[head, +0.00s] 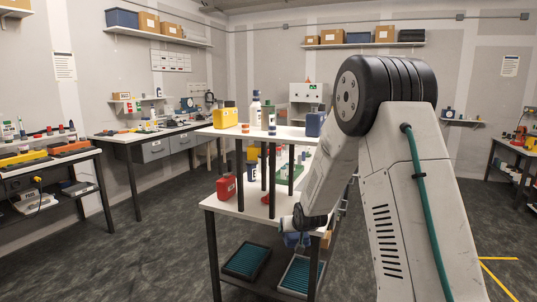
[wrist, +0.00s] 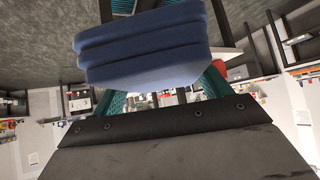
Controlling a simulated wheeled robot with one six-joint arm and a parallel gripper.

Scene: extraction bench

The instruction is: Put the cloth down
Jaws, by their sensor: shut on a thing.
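The cloth (wrist: 150,50) is a thick, folded blue stack in the wrist view. My gripper (wrist: 160,80) is shut on it, with a teal finger on either side. In the head view my gripper (head: 291,226) is low beside the front right part of the white bench (head: 226,205), partly hidden by my own arm. A small bit of the blue cloth (head: 293,240) shows under it. I cannot tell from these views whether the cloth touches any surface.
A red container (head: 226,187) stands on the bench's main top. A yellow container (head: 225,118), a white bottle (head: 255,112) and a blue container (head: 314,124) stand on its raised shelf. Two teal-lined trays (head: 246,261) lie below. Floor at the left is clear.

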